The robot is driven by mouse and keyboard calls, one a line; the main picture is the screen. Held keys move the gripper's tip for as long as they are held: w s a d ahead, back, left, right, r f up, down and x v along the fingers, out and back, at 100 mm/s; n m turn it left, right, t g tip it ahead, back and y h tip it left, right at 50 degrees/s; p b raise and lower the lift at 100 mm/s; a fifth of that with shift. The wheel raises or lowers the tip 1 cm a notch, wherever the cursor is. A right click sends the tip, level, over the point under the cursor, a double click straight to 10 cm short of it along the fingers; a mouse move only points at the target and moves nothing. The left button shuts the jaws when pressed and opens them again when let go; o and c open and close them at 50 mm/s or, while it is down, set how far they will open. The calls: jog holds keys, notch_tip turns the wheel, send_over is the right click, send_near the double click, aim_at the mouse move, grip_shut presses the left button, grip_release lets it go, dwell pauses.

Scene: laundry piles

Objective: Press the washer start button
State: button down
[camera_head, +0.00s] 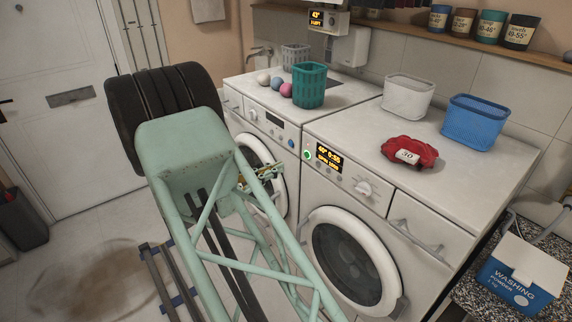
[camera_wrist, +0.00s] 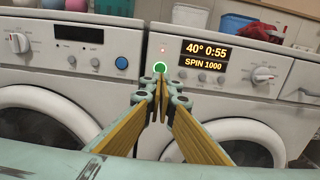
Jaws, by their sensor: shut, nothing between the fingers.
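The right-hand washer (camera_head: 330,206) has a lit display (camera_wrist: 205,53) reading "40° 0:55 SPIN 1000". A round green start button (camera_wrist: 160,67) with a pale ring sits left of the display, and it also shows in the head view (camera_head: 307,155). A small red light is above the button. My gripper (camera_wrist: 160,78) is shut and empty, its tips just below the button in the wrist view. I cannot tell whether they touch it. In the head view my gripper (camera_head: 268,172) is left of the button, partly hidden by my arm.
The left machine (camera_head: 262,115) has a dark display and a blue button (camera_wrist: 122,62). The washer's dial (camera_head: 364,188) is right of its display. A red bundle tagged 30 (camera_head: 408,153), a white basket (camera_head: 407,97) and a blue basket (camera_head: 474,122) stand on top.

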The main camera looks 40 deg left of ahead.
jog(key=shift+v, duration=1.45)
